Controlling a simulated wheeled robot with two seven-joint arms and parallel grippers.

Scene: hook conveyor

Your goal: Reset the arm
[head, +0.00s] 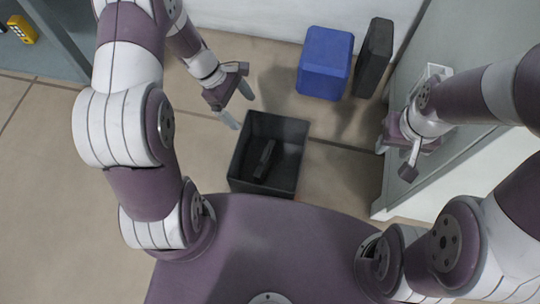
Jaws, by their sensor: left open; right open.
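My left gripper (238,105) is open, with its two fingers apart and nothing between them. It is just above and left of the black bin's far left corner in the picture. My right gripper (396,162) is at the right, by the edge of the grey-topped cabinet. Its fingers are partly hidden by its own body, and I see nothing held in it. The black bin (240,157) stands on the floor in front of my base. A dark elongated object (264,160) lies inside it.
A blue box (325,63) and a dark grey panel-like box (374,58) stand near the back wall. The grey-topped cabinet (425,45) borders the right side. A grey shelf (56,38) with a yellow device (22,29) is at the far left. The floor left of the bin is clear.

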